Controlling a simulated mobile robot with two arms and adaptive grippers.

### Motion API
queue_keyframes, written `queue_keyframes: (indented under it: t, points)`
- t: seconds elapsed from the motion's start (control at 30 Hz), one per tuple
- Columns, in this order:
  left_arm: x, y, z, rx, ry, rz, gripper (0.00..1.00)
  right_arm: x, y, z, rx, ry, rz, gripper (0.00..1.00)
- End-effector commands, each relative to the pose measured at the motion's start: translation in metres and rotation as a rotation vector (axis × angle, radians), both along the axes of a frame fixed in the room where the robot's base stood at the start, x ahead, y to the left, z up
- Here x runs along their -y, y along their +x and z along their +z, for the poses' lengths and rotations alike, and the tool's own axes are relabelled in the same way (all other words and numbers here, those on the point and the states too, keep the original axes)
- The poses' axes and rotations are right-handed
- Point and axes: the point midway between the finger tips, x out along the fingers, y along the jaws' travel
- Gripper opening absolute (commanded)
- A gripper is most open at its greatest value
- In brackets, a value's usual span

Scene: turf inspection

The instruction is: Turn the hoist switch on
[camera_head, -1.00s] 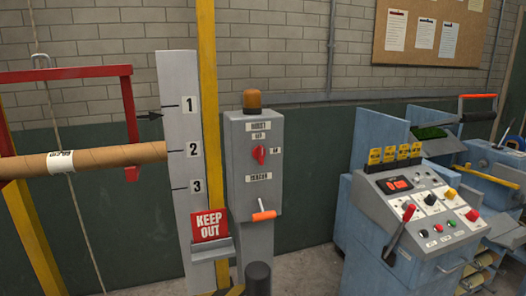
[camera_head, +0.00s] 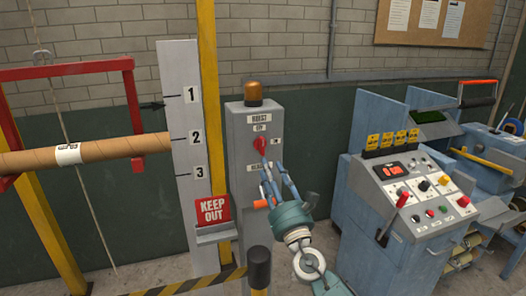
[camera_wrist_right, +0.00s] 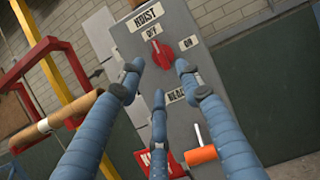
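The hoist switch is a red rotary knob (camera_head: 259,145) on the front of a grey box (camera_head: 240,160), under a HOIST label. In the right wrist view the knob (camera_wrist_right: 160,53) sits below the OFF label (camera_wrist_right: 151,33), with the ON label (camera_wrist_right: 188,44) to its right. The knob seems to point toward OFF. My right gripper (camera_head: 270,167) is in front of the box, just below the knob. In the right wrist view its three blue fingers (camera_wrist_right: 158,75) are spread, with nothing between them. I cannot tell whether a fingertip touches the knob. My left gripper is not in view.
An orange-handled lever (camera_wrist_right: 201,154) sits below the knob, close to my fingers. An amber lamp (camera_head: 253,94) tops the box. A KEEP OUT sign (camera_head: 213,210) and a dark post (camera_head: 259,267) stand near it. A blue control console (camera_head: 365,205) is at right.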

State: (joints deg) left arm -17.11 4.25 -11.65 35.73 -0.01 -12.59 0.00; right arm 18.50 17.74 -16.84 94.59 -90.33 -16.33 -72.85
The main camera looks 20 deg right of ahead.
Motion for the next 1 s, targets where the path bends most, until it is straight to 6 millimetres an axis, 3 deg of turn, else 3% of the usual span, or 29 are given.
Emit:
queue_keyframes:
  t: [0.1,0.33,0.77,0.8,0.97,1.0]
  points:
    - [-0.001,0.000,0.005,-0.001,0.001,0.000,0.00,-0.002,0.023,0.012,0.002,0.002,0.002,0.35]
    - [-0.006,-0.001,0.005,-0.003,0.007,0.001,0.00,-0.002,0.056,0.023,-0.001,0.002,0.002,0.35]
    - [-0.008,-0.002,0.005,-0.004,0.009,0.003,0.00,-0.003,0.068,0.027,-0.002,0.005,0.002,0.35]
    - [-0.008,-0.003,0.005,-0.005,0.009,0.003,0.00,-0.003,0.068,0.027,-0.002,0.005,0.002,0.33]
    - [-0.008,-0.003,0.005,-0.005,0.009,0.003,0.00,-0.003,0.068,0.027,-0.002,0.005,0.002,0.02]
    - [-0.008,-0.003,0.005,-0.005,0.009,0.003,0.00,-0.003,0.068,0.027,-0.002,0.005,0.002,0.00]
